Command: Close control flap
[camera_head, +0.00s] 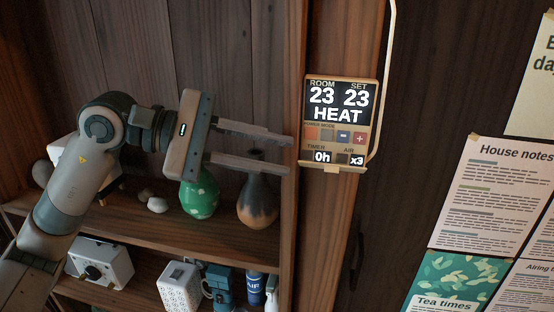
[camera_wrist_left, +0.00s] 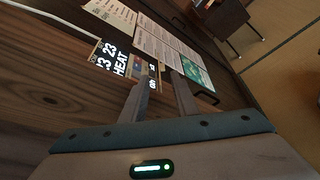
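The control panel (camera_head: 341,100) is mounted on a wooden post and lit with "ROOM 23", "SET 23" and "HEAT". Its buttons, timer and air readouts are exposed. The control flap (camera_head: 332,169) appears as a narrow tan ledge along the panel's lower edge, folded down, with a small tab. My left gripper (camera_head: 290,155) is open and empty, its two fingers apart and pointing right, just left of the panel's lower half. In the left wrist view the panel (camera_wrist_left: 120,62) is beyond the fingertips (camera_wrist_left: 163,74); the flap is hard to make out there. My right gripper is out of view.
Shelves to the left hold a green vase (camera_head: 199,196), a dark vase (camera_head: 257,203), a white radio (camera_head: 100,262) and bottles. A pale cable or pipe (camera_head: 389,80) runs beside the panel. Paper notices (camera_head: 490,195) hang at the right. Dark wall between is clear.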

